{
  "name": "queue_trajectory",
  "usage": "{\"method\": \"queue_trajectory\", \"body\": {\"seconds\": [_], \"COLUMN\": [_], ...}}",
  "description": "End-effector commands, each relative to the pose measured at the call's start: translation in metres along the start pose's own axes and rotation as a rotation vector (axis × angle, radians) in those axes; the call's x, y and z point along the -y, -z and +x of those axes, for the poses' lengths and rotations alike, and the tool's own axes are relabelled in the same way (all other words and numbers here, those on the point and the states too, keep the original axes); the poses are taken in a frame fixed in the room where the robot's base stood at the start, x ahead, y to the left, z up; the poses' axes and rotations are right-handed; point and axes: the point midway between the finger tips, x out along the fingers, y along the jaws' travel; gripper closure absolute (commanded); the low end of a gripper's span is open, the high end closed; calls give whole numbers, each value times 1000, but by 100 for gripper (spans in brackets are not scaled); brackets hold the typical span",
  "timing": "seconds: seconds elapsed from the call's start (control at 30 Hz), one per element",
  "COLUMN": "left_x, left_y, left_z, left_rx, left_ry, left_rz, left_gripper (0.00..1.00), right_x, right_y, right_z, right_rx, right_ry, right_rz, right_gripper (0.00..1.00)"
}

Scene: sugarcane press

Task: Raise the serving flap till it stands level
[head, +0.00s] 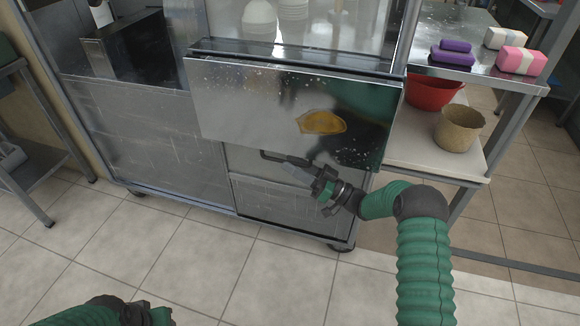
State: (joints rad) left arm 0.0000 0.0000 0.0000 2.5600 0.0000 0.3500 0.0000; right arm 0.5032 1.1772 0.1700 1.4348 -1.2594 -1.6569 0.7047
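The serving flap (270,100) is a shiny metal panel on the front of the metal cart, under its glass case. It hangs down steeply, with its upper edge along the counter; its exact tilt is hard to tell. A tan patch and a green blur show on its surface, like reflections. My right gripper (292,171) is just below the flap's lower edge, fingers pointing left, by a dark bar handle (270,155). I cannot tell whether it touches the flap or handle, or how far its fingers are apart. My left gripper (135,312) is low at the bottom left, away from the flap, its fingers unclear.
A side table (400,155) at right bears a red bowl (433,95) and a woven basket (459,129) on its lower shelf, with purple and pink packs (521,61) above. White cups (259,17) stand behind the glass. The tiled floor in front is clear.

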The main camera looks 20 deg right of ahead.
Motion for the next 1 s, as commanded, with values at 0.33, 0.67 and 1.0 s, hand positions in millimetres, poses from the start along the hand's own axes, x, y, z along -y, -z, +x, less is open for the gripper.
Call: {"method": "queue_trajectory", "body": {"seconds": [0.33, 0.67, 1.0], "left_x": [0, 0, 0], "left_y": [-1, -1, -1], "left_z": [3, 3, 3], "left_rx": [0, 0, 0], "left_ry": [0, 0, 0], "left_rz": [0, 0, 0], "left_gripper": [64, 64, 64], "right_x": [0, 0, 0], "right_y": [1, 0, 1], "right_z": [13, 13, 13], "right_rx": [-1, -1, 0], "right_ry": [-1, -1, -2], "right_rz": [0, 0, 0], "right_gripper": [67, 100, 100]}}
